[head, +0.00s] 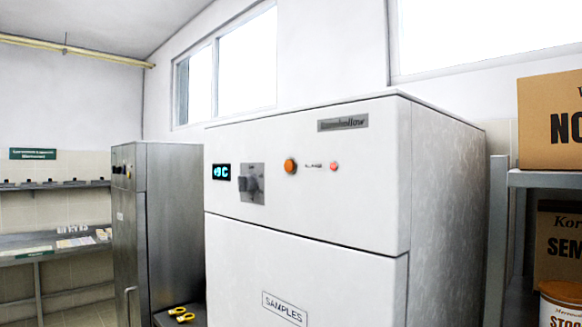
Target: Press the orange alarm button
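The orange button (290,166) is round and sits on the upper front panel of a tall white cabinet (307,185) labelled SAMPLES. To its right is a small label, then a smaller reddish-pink round light or button (334,167). To its left are a grey panel with a dark knob (251,184) and a dark display with cyan characters (221,172). Neither of my grippers is in the head view, and nothing covers the orange button.
A grey metal cabinet (172,225) stands to the left of the white one. A dark surface with yellow-handled items (181,314) is between them, low down. A metal shelf (545,179) with cardboard boxes (550,120) stands close on the right. Steel shelving (55,186) is at the far left.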

